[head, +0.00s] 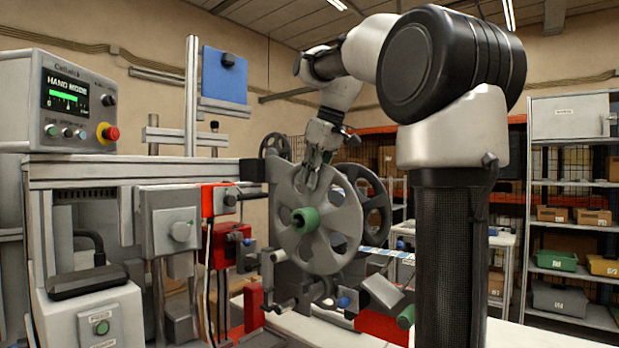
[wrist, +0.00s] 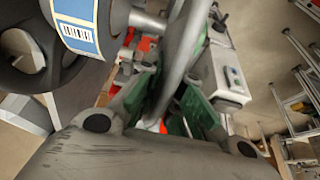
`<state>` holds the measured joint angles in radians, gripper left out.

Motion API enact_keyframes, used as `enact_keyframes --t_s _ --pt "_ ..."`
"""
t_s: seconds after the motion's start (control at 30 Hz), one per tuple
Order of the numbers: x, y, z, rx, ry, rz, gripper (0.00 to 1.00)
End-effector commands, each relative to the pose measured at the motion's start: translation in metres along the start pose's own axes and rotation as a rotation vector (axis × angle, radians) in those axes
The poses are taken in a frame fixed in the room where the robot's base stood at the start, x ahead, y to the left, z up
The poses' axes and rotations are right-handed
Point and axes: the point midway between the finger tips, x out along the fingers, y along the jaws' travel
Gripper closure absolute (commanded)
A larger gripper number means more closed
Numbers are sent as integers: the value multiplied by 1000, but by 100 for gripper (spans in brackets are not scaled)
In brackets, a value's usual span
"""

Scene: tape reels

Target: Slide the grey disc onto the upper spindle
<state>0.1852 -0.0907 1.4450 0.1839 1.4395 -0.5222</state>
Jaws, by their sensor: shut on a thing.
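The grey disc (head: 333,246), a spoked reel, stands upright in the middle of the head view. My gripper (head: 319,168) is shut on its upper part from above. In the wrist view the disc (wrist: 186,55) appears nearly edge-on between the green finger pads of my gripper (wrist: 170,112). A green hub-like end (head: 305,219) shows at the disc's centre. I cannot tell whether it belongs to the disc or is the upper spindle's tip passing through it. The spindle's shaft is hidden behind the disc.
A dark spoked reel (head: 376,208) stands close behind the disc; a dark reel with a blue-and-white label (wrist: 83,25) fills the wrist view's left. A green-ended roller (head: 406,316) is lower right. A control box (head: 70,102) and red-and-grey machine parts stand left.

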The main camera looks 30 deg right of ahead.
Motion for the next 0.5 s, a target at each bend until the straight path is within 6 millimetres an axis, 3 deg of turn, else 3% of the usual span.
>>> enact_keyframes --t_s 0.27,0.5 --pt "0 3 0 1 1 1 100" --pt "0 19 0 3 0 0 100"
